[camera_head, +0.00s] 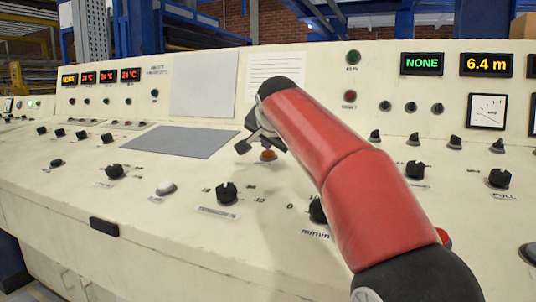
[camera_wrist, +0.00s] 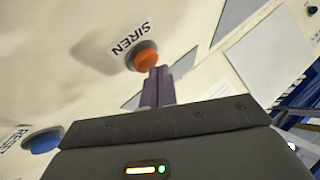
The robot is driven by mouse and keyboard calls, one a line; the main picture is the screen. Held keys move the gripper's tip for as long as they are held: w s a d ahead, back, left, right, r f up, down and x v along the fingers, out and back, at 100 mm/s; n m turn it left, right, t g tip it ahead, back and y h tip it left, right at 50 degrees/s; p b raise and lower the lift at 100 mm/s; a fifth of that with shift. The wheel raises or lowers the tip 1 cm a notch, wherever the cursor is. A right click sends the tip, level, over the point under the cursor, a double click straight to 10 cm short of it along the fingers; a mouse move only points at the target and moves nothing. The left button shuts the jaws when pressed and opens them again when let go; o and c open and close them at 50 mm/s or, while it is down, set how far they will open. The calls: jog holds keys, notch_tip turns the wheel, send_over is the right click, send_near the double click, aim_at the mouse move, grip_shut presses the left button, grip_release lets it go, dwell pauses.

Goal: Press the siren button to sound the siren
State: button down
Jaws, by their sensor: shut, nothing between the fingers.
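The orange siren button (camera_wrist: 145,56) sits on the cream panel beside a label reading SIREN (camera_wrist: 132,37) in the wrist view. In the head view the orange button (camera_head: 268,155) shows just below my gripper (camera_head: 251,143). My gripper's fingers are shut together and empty. In the wrist view the closed fingertips (camera_wrist: 158,72) overlap the lower edge of the button. I cannot tell whether they touch it or hover just above it. My red arm reaches in from the lower right and hides part of the panel.
A blue button (camera_wrist: 43,141) labelled RESET is at the lower left of the wrist view. Black knobs (camera_head: 227,193) and a white button (camera_head: 165,188) stand nearby. The panel's upright back carries a white sheet (camera_head: 274,78) and displays, including a green NONE display (camera_head: 422,64).

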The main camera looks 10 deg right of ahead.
jog(key=shift+w+f, duration=0.1)
jog(key=shift+f, duration=0.4)
dwell(0.8)
jog(key=shift+r, duration=0.15)
jog(key=shift+r+p, duration=0.55)
jog(key=shift+r, duration=0.2)
jog(key=r+p, duration=0.2)
jog(key=r, duration=0.1)
jog(key=s+r+p, duration=0.1)
jog(key=p, duration=0.1)
jog(key=shift+s+a+r, duration=0.1)
jog(key=shift+a+r, duration=0.3)
dwell(0.3)
